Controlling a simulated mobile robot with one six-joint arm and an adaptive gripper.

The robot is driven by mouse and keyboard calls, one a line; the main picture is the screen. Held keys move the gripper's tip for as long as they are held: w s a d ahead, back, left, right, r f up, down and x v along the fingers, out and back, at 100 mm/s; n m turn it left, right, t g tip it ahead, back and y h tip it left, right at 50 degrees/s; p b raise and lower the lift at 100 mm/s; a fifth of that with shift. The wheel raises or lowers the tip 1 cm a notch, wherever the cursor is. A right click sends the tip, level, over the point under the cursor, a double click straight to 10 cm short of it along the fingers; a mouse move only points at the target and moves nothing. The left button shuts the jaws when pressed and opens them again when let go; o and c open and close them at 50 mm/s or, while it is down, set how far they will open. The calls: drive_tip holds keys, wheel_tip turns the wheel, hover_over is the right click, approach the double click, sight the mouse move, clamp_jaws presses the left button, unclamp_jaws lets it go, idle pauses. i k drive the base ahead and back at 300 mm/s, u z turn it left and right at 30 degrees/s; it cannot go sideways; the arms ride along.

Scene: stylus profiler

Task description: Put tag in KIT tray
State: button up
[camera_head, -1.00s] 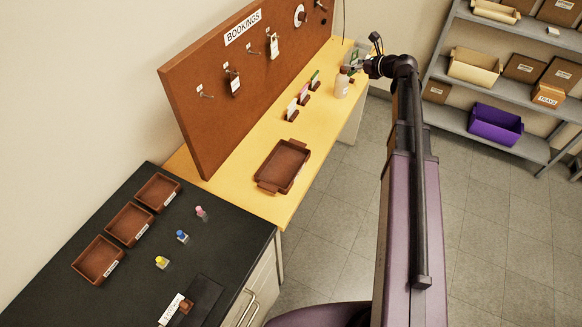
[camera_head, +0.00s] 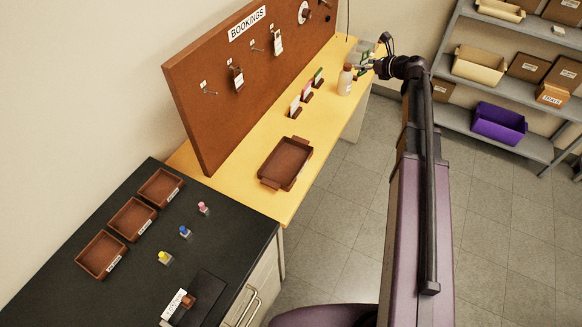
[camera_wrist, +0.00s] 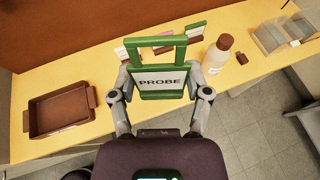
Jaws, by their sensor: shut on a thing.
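My gripper (camera_wrist: 162,84) is shut on a green-framed tag (camera_wrist: 161,98) that reads PROBE, held upright in the wrist view. In the head view my gripper (camera_head: 370,68) is at the far end of the yellow bench, right of a bottle; the tag is too small there to make out well. A brown tray with two end handles (camera_head: 286,163) lies empty on the near part of the bench. It also shows at the left of the wrist view (camera_wrist: 58,117). I see no readable KIT label on it.
Several small card stands (camera_head: 306,92) and a white bottle with a brown cap (camera_head: 345,80) stand on the bench. The BOOKINGS board (camera_head: 240,90) rises behind. Three labelled trays (camera_head: 131,219) and small bottles are on the black counter. The bench around the brown tray is clear.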

sight(286, 166)
drive_tip(key=k, duration=1.5)
drive_tip(key=u, duration=0.3)
drive_tip(key=i, duration=1)
